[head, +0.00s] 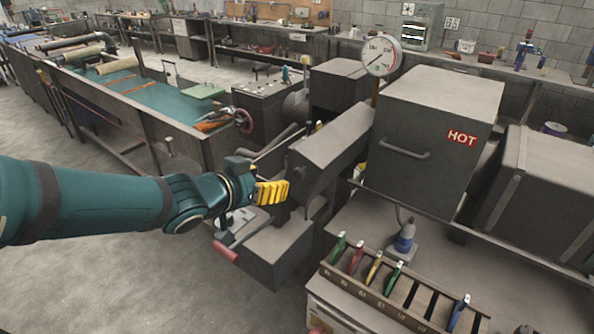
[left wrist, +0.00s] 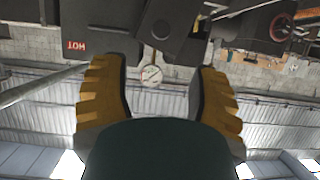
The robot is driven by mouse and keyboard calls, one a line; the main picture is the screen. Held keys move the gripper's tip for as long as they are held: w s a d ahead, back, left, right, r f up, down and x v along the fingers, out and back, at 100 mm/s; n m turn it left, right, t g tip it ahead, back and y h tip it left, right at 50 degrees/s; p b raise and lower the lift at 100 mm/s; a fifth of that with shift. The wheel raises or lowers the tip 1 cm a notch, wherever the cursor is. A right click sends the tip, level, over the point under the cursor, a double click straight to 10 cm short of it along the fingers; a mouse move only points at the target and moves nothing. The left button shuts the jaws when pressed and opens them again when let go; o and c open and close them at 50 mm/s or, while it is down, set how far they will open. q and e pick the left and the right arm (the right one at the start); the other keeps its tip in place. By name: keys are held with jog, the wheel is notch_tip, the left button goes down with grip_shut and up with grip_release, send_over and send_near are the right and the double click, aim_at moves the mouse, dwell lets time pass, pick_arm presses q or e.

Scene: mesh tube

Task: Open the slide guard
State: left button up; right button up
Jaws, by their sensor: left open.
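A dark grey sloped hood (head: 338,147), which looks like the slide guard, sits on the machine in the middle of the head view. I cannot tell for certain that it is the guard or whether it is open. My left gripper (head: 280,191) has yellow ridged fingers and is just left of the hood's front end. In the head view the fingers overlap the machine, so contact is unclear. In the left wrist view my left gripper (left wrist: 161,68) is open, with nothing between its fingers. Dark machine parts (left wrist: 165,22) show beyond the fingertips. My right gripper is not in view.
A grey box marked HOT (head: 430,125) with a handle stands right of the hood. A dial gauge (head: 381,55) rises behind. A red-handled lever (head: 226,251) sits below my gripper. A rack (head: 368,297) of coloured tools is in front. Open floor (head: 110,275) lies left.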

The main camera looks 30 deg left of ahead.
aim_at(297, 174)
pick_arm(q)
jog(key=b+x, duration=0.4)
jog(key=x, duration=0.7)
jog(key=shift+w+a+f, duration=0.1)
jog(key=shift+w+f, duration=0.2)
jog(key=shift+w, duration=0.4)
grip_shut()
